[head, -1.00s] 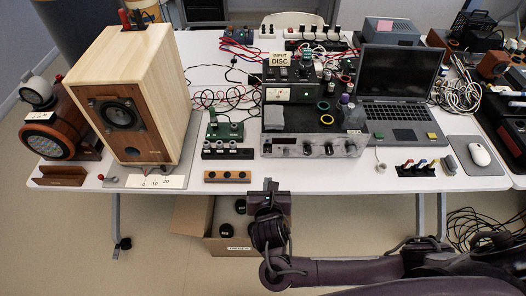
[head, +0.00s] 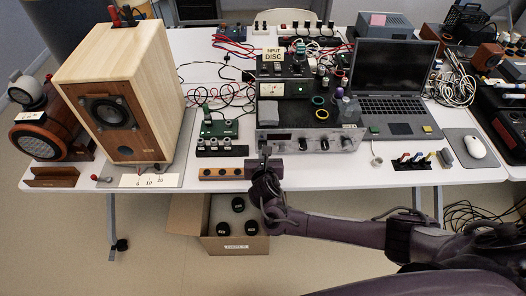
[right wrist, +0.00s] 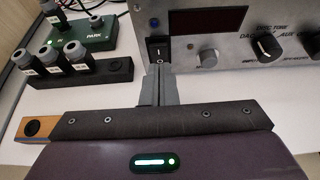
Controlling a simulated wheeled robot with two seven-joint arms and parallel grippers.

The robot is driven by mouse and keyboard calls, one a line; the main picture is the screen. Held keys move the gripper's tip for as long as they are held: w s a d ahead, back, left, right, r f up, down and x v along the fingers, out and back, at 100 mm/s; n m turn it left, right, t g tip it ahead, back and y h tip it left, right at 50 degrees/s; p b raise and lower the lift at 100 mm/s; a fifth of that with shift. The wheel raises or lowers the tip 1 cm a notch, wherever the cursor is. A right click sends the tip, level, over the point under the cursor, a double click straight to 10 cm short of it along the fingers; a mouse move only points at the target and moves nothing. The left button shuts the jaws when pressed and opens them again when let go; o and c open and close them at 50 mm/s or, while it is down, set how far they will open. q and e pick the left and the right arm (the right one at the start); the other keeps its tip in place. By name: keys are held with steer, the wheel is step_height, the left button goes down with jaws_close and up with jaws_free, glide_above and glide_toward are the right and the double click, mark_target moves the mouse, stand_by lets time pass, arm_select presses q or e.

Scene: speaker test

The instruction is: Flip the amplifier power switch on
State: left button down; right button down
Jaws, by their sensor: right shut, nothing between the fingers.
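The amplifier (head: 310,141) is a silver-fronted unit at the table's front edge, left of the laptop. Its front panel (right wrist: 225,50) fills the upper right of the right wrist view, with a dark display and knobs. The black rocker power switch (right wrist: 158,47) is near the panel's left end. My right gripper (right wrist: 160,70) is shut and empty, its fingertips at the lower end of the switch. I cannot tell whether they touch it, nor which way the rocker is set. In the head view my right gripper (head: 264,152) is in front of the panel's left end. My left gripper is not in view.
A wooden speaker (head: 130,90) stands left. A green box (head: 219,130) and a black strip with several plugs (right wrist: 75,75) are left of the amplifier. A wooden block with dark holes (head: 222,173) lies close to my gripper. The laptop (head: 395,85) is at right.

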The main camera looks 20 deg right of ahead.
mark_target(263, 141)
steer(key=shift+w+d+r, duration=0.1)
steer(key=shift+w+d, duration=0.15)
steer(key=shift+w, duration=0.55)
steer(key=shift+r, duration=0.1)
steer(key=shift+w+r+p, duration=0.15)
steer(key=shift+r+p, duration=0.05)
steer(key=shift+p, duration=0.4)
steer(key=shift+w+f, duration=0.1)
steer(key=shift+f, duration=0.1)
steer(key=shift+r+p, duration=0.85)
steer(key=shift+p, duration=0.3)
steer(key=shift+d, duration=0.1)
